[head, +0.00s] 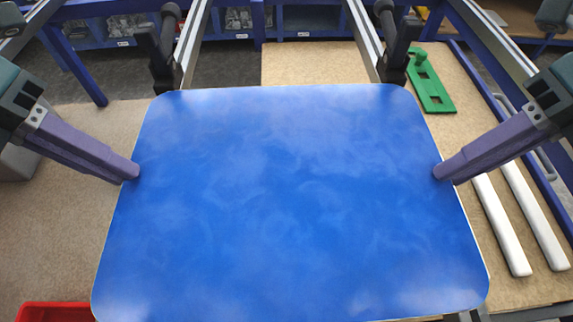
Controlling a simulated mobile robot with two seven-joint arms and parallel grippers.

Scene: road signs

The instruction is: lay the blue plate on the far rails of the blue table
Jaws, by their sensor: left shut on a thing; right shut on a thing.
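The large blue plate (290,200) fills the middle of the head view, with rounded corners and its face toward me. My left gripper (131,171) is shut on its left edge, and my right gripper (440,172) is shut on its right edge. Two silver rails, one left (194,45) and one right (364,38), run away beyond the plate's far edge. Black clamps (160,55) (396,45) stand on them close to that edge. The plate hides what lies under it; I cannot tell whether it touches the rails. The blue table's frame (482,75) shows at right.
A green plate with a knob (430,85) and two white bars (502,225) (535,215) lie on the beige top at right. A red bin (55,312) shows at the lower left. Blue shelving (310,22) with bins stands at the back.

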